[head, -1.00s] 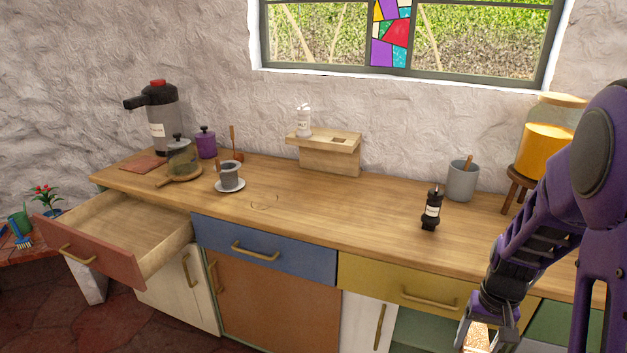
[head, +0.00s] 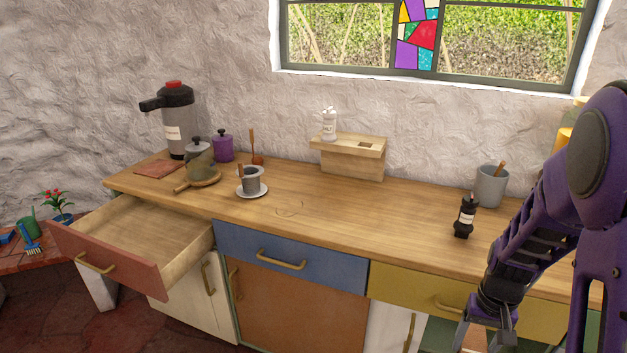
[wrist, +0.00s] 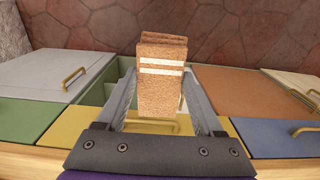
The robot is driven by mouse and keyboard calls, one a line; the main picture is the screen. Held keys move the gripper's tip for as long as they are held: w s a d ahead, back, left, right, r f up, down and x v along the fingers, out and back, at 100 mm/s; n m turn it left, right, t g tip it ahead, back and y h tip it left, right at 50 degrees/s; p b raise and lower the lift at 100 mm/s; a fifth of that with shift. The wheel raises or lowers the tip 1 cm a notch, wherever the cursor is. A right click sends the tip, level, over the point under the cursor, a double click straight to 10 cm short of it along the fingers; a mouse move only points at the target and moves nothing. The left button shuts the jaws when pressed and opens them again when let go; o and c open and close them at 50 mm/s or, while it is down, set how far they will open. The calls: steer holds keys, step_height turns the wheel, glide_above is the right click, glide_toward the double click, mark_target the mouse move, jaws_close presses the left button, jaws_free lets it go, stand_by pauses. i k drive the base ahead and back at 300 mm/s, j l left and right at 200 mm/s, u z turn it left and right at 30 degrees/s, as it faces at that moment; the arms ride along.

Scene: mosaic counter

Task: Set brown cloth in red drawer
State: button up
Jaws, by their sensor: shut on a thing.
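The brown cloth (wrist: 160,80) is folded, with two white stripes across it. It sits between the fingers of my gripper (wrist: 160,92) in the wrist view, and my gripper is shut on it.
The wooden counter (head: 350,215) bears a dispenser (head: 176,125), a glass teapot (head: 200,165), a cup on a saucer (head: 252,182), a black grinder (head: 465,218) and a grey pot (head: 490,188). The blue drawer (head: 290,258) and yellow drawer (head: 420,292) are closed. A plant table stands left.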

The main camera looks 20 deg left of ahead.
mark_target(133, 249)
steer(key=j, duration=0.7)
steer(key=i+j, duration=0.1)
steer(key=j, duration=1.3)
steer(key=i+u, duration=0.05)
